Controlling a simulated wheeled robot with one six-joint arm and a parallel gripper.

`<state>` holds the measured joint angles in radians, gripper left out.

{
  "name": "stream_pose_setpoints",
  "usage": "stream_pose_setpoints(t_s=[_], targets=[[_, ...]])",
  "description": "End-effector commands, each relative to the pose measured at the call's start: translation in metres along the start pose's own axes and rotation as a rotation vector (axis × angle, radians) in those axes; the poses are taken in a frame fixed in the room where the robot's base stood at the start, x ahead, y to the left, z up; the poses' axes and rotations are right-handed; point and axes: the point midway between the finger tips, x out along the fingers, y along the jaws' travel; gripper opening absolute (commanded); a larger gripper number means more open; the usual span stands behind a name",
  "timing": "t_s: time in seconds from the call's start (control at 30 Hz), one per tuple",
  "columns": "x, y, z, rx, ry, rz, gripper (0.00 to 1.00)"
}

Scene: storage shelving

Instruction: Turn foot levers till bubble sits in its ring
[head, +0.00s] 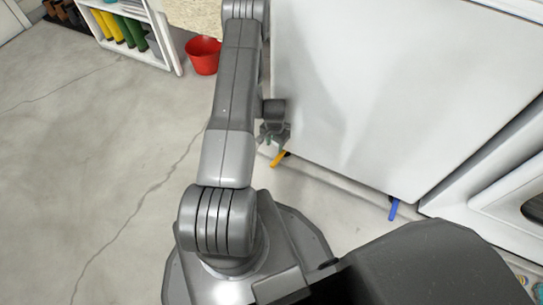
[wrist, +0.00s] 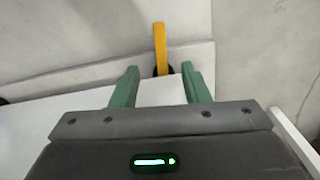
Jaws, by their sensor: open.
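A yellow foot lever (head: 279,159) sticks out at the lower left corner of a large white appliance (head: 400,90). A blue foot lever (head: 394,209) sticks out at its lower right. My gripper (head: 272,138) is just above the yellow lever in the head view. In the wrist view my gripper's green fingers (wrist: 161,86) are apart, with the yellow lever (wrist: 160,45) beyond the tips and lined up between them. I cannot tell any contact. The bubble and its ring are not visible in either view.
A red bucket (head: 203,56) stands on the floor at the upper left, beside a white shelf (head: 160,50) holding yellow and green boots. Another white machine (head: 500,190) stands at the right. The concrete floor (head: 90,150) at left is clear.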

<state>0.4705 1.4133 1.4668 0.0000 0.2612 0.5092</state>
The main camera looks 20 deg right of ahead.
Motion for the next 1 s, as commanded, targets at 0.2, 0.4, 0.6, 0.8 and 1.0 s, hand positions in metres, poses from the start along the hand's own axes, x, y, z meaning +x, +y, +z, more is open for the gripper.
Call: stream_pose_setpoints(t_s=[0.2, 0.4, 0.6, 0.8, 1.0], targets=[[0.042, 0.000, 0.001, -0.001, -0.001, 0.001, 0.42], [0.086, 0.000, 0.001, -0.002, -0.002, 0.001, 0.42], [0.117, 0.000, 0.001, -0.002, 0.000, 0.000, 0.42], [0.130, 0.000, 0.001, -0.003, 0.000, 0.000, 0.42], [0.131, 0.000, 0.001, -0.003, 0.000, 0.000, 0.42]])
